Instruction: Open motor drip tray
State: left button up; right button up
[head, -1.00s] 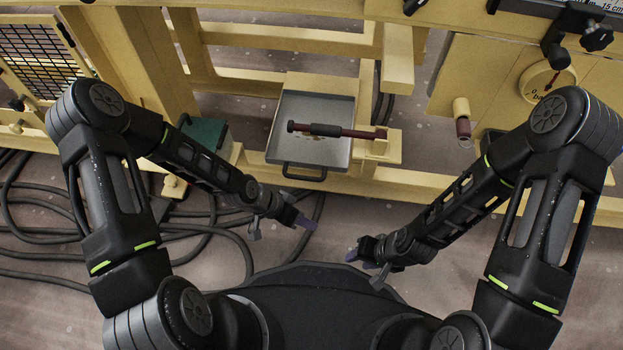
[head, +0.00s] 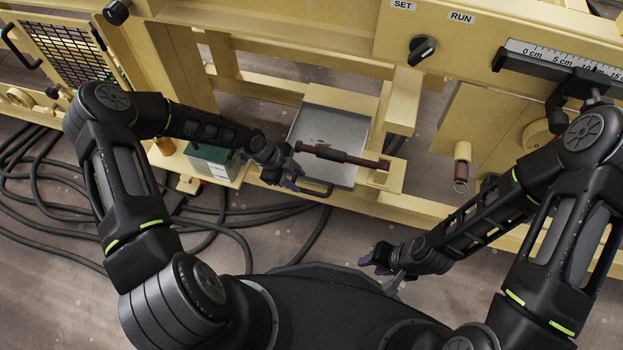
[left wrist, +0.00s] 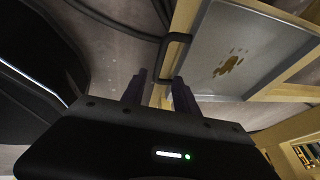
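The motor drip tray (head: 341,126) is a shallow grey metal tray under the yellow machine frame. It has a black bar handle (head: 318,192) on its front edge. In the left wrist view the tray (left wrist: 228,55) shows a brown stain, and its handle (left wrist: 178,45) lies just beyond my fingertips. My left gripper (head: 290,180) is at the left of the handle, apart from it as far as I can tell. Its two purple-grey fingers (left wrist: 158,92) are spread with a gap between them. My right gripper (head: 372,262) hangs low over the floor, away from the tray; its finger gap is unclear.
A dark red rod (head: 345,156) with a black sleeve crosses above the tray. A green box (head: 212,160) stands left of it. Black cables (head: 75,215) lie on the floor at left. A yellow beam (head: 420,207) runs right of the tray.

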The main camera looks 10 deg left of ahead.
aim_at(310, 191)
pick_arm(q)
jog(key=shift+s, duration=0.1)
jog(key=shift+f, duration=0.1)
jog(key=b+x, duration=0.2)
jog(key=x, duration=0.5)
jog(key=shift+d+f+b, duration=0.2)
jog(key=shift+f+b, duration=0.05)
jog(key=shift+b, duration=0.15)
jog(key=shift+c, duration=0.6)
grip_shut()
dwell(0.6)
